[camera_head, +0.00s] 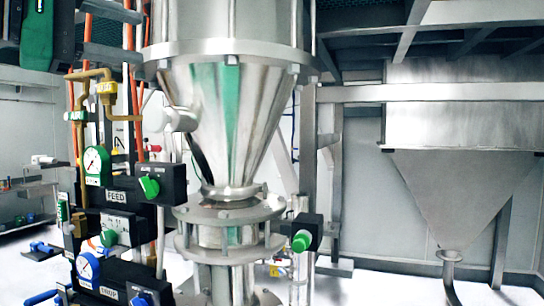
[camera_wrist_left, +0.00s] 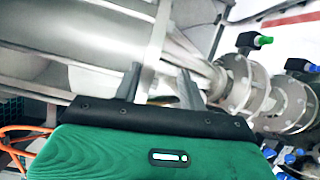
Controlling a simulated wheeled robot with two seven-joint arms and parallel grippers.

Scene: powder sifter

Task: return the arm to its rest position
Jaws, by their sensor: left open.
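My left gripper (camera_head: 140,36) is at the upper left of the head view, with its green body at the edge and its two grey fingers pointing right. The fingers are apart with nothing held between them. In the left wrist view the same gripper (camera_wrist_left: 158,82) shows its spread fingers in front of the metal machine. My right gripper is in neither view.
A steel hopper cone (camera_head: 228,120) stands close on the right of my left gripper. Below the gripper are brass pipes (camera_head: 92,76), gauges (camera_head: 96,163) and a FEED valve box (camera_head: 140,186). A grey hopper (camera_head: 455,190) stands at the far right.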

